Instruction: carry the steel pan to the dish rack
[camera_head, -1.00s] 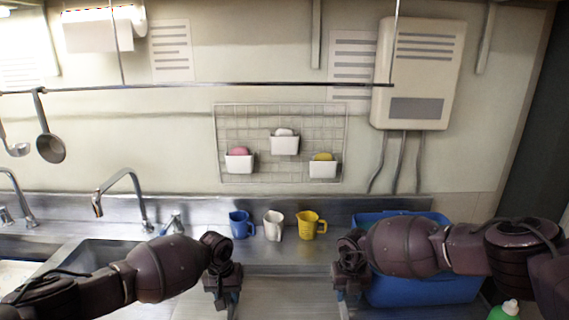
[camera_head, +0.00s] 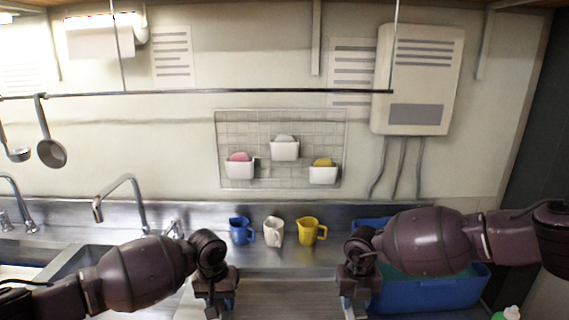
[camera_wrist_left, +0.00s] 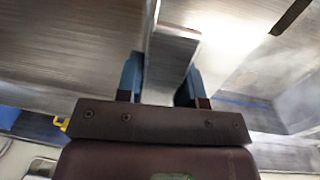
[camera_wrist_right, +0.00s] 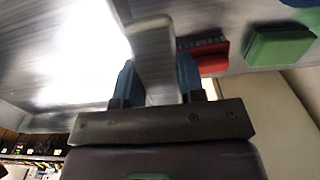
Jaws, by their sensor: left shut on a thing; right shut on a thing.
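My left gripper (camera_head: 215,303) and my right gripper (camera_head: 355,303) point down at the bottom of the head view, with a gap between them. In the left wrist view, my left gripper (camera_wrist_left: 160,85) is shut on a flat steel piece, apparently part of the steel pan (camera_wrist_left: 172,48). In the right wrist view, my right gripper (camera_wrist_right: 158,85) is shut on a similar steel piece, apparently the pan's other side (camera_wrist_right: 152,50). The pan's full outline is not clear in the head view. I cannot make out the dish rack.
A blue mug (camera_head: 240,231), a white mug (camera_head: 273,232) and a yellow mug (camera_head: 308,231) stand at the back of the counter. A blue bin (camera_head: 430,292) is right, behind my right arm. A sink with a faucet (camera_head: 125,185) is left.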

